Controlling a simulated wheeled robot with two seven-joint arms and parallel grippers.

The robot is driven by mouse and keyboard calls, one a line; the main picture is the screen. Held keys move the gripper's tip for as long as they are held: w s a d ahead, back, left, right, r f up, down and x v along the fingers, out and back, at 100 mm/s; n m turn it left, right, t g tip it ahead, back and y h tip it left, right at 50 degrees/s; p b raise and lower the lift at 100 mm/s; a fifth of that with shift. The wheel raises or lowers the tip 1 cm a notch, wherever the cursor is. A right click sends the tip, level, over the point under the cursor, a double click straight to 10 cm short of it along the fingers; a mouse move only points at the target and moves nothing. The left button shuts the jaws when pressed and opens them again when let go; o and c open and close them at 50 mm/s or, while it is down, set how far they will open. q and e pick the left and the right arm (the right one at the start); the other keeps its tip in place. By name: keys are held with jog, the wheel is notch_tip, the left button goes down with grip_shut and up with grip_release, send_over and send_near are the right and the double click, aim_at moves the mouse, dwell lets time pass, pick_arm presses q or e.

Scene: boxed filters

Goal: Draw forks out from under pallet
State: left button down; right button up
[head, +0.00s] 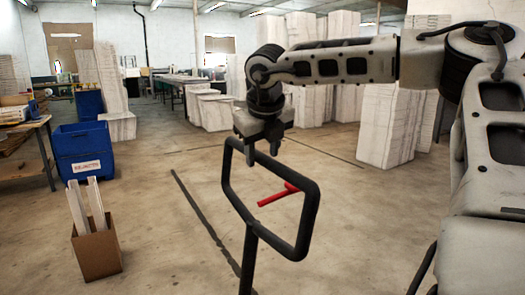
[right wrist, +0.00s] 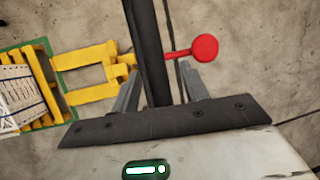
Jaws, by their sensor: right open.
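The black looped handle (head: 300,240) of the pallet jack stands upright in front of me, with a red lever (head: 278,194) inside it. My right gripper (head: 263,156) is open at the loop's upper left bar. In the right wrist view the fingers (right wrist: 160,88) stand on either side of the black handle (right wrist: 143,40), and the lever's red knob (right wrist: 205,47) shows beside it. The yellow forks (right wrist: 84,58) run left to a pallet (right wrist: 44,55) loaded with white, blue-strapped goods (right wrist: 15,95). I cannot tell how far they reach under it. My left gripper is not in view.
A green outline (right wrist: 38,43) on the floor surrounds the pallet. A cardboard box (head: 97,253) with white filters stands at left, near a blue bin (head: 83,150) and a workbench (head: 28,124). White stacks (head: 385,125) stand behind. The middle floor is mostly clear.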

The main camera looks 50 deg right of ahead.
jog(key=v, duration=1.6)
jog(key=shift+b, duration=0.3)
jog(key=shift+w, duration=0.1)
